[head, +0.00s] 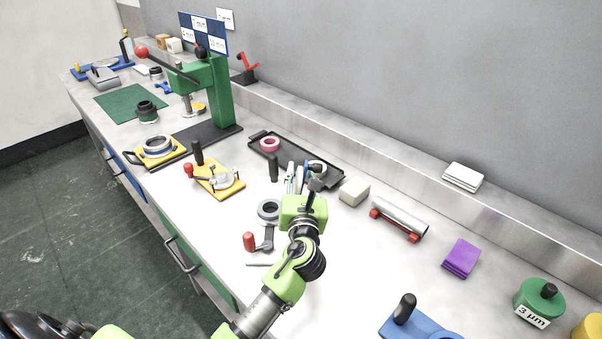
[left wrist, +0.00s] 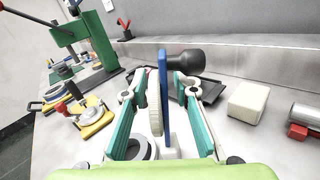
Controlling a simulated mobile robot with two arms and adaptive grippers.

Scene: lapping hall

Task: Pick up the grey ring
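A grey ring (head: 268,211) lies flat on the bench, just left of my left gripper in the head view. In the left wrist view a grey ring (left wrist: 136,147) shows low, partly hidden behind the left finger. My left gripper (head: 298,176) is open, its teal fingers apart in the left wrist view (left wrist: 158,100). Between them in that view stand a pale ribbed disc (left wrist: 154,108), seen nearly edge-on, and a blue upright strip (left wrist: 164,90). I see gaps to both fingers. My right gripper is not in view.
A black tray (head: 333,181) with a pink ring (head: 270,144) lies behind the gripper. A red-knobbed crank fixture (head: 264,242) stands in front. A yellow fixture (head: 222,190) is left, a cream block (head: 354,192) and a roller (head: 400,220) right.

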